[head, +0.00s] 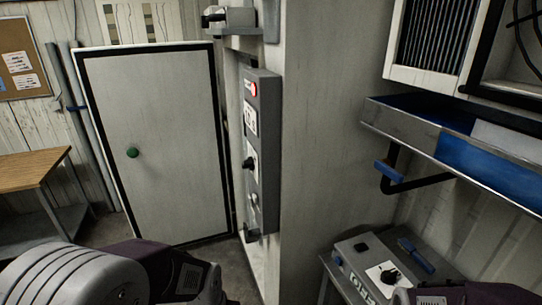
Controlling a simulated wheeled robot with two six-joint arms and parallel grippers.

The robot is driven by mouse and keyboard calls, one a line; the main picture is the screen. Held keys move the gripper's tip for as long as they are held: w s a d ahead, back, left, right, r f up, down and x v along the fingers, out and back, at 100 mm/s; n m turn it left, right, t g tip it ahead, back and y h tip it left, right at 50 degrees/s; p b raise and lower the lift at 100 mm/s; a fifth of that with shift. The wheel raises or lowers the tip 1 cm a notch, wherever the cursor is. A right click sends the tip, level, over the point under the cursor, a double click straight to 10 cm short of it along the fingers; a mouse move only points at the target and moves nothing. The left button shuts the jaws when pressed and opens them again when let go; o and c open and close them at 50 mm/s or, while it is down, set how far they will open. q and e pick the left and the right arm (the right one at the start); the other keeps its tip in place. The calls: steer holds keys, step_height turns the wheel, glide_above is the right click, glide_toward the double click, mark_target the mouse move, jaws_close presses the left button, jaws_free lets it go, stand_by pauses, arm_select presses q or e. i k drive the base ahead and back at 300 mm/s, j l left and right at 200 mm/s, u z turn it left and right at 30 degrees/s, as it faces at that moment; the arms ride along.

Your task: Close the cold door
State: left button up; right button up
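The cold door (165,110) is a pale grey panel with a black seal around its edge, standing upright at left of centre in the head view. Its face with a round green knob (132,152) is turned towards me. It looks swung open, with its right edge beside the pale wall; the hinges are not clear. My left and right grippers are out of view. Only parts of my arms show along the bottom edge, apart from the door.
A grey control box (262,150) with a red button is on the wall right of the door. A wooden-topped table (30,168) stands at left. A blue shelf (480,150) juts out at right above a grey bench (430,260). Some floor shows below the door.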

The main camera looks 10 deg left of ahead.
mark_target(161, 100)
steer(key=i+j, duration=0.1)
steer(key=j, duration=0.4)
steer(key=i+j, duration=0.15)
steer(key=j, duration=0.35)
steer(key=i+j, duration=0.1)
steer(key=j, duration=0.4)
steer(key=i+j, duration=0.1)
steer(key=j, duration=0.4)
steer(key=i+j, duration=0.15)
steer(key=j, duration=0.4)
